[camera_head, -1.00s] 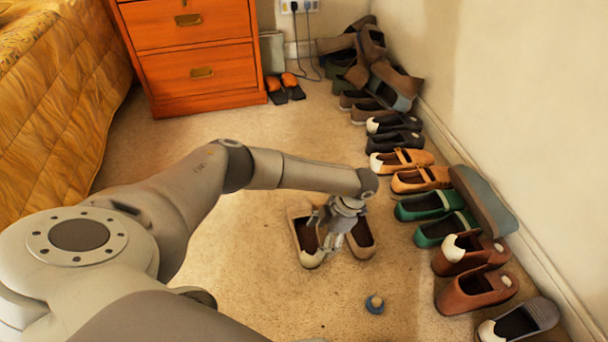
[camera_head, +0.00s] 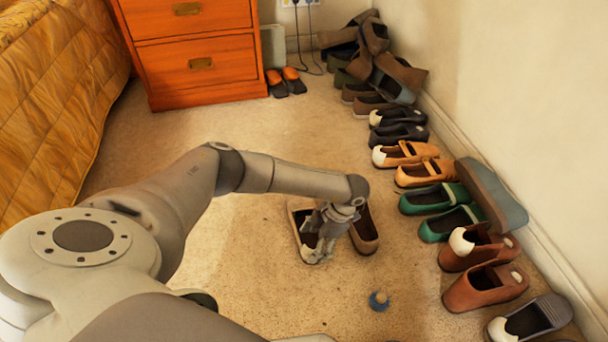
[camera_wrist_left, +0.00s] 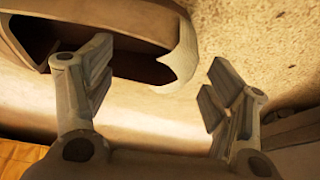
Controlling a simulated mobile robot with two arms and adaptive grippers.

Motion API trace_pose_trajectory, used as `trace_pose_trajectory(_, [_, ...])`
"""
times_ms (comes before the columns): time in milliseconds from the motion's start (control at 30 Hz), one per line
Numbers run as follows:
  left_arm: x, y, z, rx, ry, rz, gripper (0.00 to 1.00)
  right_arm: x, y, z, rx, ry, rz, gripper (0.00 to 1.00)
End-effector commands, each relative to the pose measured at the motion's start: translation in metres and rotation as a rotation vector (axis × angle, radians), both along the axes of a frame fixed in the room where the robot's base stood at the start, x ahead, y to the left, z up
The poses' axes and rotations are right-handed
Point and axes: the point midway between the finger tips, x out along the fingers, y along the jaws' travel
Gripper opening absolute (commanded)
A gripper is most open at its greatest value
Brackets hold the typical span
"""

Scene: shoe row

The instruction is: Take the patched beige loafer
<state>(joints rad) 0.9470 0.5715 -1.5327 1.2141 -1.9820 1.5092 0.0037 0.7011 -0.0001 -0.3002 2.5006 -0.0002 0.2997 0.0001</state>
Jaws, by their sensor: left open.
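A pair of beige loafers stands on the carpet in the head view. The left one is the patched beige loafer (camera_head: 294,222), with a pale toe patch; my gripper partly covers it. Its plain mate (camera_head: 366,236) stands just to the right. My left gripper (camera_head: 318,252) is open over the patched loafer, near its toe end. In the left wrist view the open fingers (camera_wrist_left: 160,88) stand apart, with the patched toe (camera_wrist_left: 183,62) beyond the space between them. I cannot tell whether a finger touches the shoe. My right gripper is not in view.
A row of shoes (camera_head: 428,199) runs along the right wall, with a heap at its far end. An orange drawer unit (camera_head: 199,63) and a bed (camera_head: 60,110) stand at the back left.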

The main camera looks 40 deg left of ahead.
Motion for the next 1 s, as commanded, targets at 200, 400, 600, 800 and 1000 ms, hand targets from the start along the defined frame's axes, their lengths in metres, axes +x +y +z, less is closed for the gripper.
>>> trace_pose_trajectory(200, [-0.0001, 0.0001, 0.0003, 0.001, 0.001, 0.000, 0.59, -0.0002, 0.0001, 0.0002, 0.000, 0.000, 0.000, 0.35])
trace_pose_trajectory(400, [0.0000, 0.0002, 0.0002, 0.001, 0.001, 0.000, 0.33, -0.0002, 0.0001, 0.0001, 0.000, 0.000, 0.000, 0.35])
trace_pose_trajectory(600, [0.0001, 0.0008, -0.0003, 0.001, 0.000, 0.000, 0.08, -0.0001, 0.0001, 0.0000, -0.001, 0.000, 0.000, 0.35])
trace_pose_trajectory(800, [-0.0002, 0.0015, -0.0010, 0.003, 0.000, 0.000, 0.00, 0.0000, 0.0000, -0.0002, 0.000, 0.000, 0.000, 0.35])
trace_pose_trajectory(1000, [0.0003, 0.0028, -0.0012, 0.005, -0.002, 0.000, 0.00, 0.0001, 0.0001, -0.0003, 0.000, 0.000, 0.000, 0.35])
